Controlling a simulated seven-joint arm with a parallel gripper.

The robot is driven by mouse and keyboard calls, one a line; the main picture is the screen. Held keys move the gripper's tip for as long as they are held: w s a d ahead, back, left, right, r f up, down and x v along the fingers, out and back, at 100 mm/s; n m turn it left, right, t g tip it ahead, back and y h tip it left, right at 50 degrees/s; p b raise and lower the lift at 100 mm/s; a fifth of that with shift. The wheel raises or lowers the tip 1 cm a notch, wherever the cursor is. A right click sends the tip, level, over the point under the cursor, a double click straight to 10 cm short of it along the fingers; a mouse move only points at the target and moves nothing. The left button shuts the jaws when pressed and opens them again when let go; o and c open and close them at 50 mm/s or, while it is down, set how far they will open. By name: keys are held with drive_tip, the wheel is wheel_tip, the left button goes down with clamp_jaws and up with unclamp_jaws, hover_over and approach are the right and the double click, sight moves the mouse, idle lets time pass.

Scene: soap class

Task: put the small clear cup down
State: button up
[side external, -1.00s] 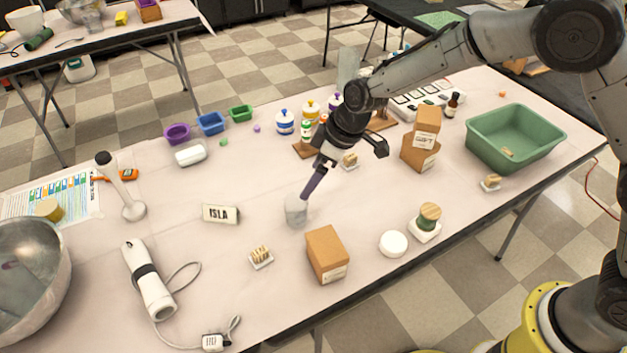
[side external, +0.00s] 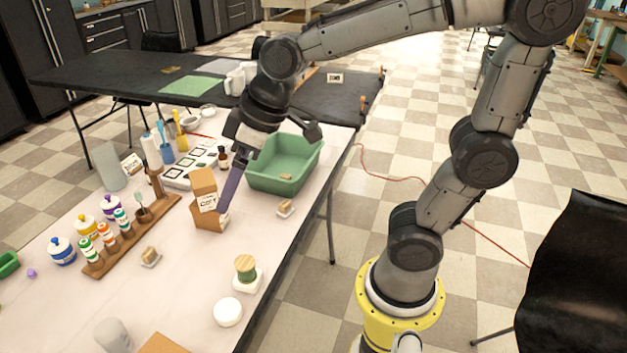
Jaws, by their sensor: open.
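The small clear cup (side external: 113,336) stands on the pale table at the bottom left of the side view, beside a brown box (side external: 164,344) cut off by the frame edge. The cup looks greyish and its lower part is cropped. My gripper (side external: 226,200) is well away from it, farther back and to the right. The gripper is open, with a long purple finger pointing down right beside the stacked brown gift boxes (side external: 204,186). The second fingertip is hard to make out. I see nothing held. Whether the finger touches the boxes cannot be told.
A green bin (side external: 307,165) stands right behind my gripper. A wooden rack (side external: 95,266) of bottles is at left.

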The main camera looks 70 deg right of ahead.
drive_tip(key=s+d+m, duration=0.1)
drive_tip(key=s+d, duration=0.1)
drive_tip(key=s, duration=0.4)
drive_tip(key=s+d+f+m+h, duration=0.1)
drive_tip(key=s+d+m, duration=0.1)
drive_tip(key=s, duration=0.5)
drive_tip(key=shift+s+d+t+h, duration=0.15)
drive_tip(key=shift+d+t+h, duration=0.15)
drive_tip(key=shift+d, duration=0.55)
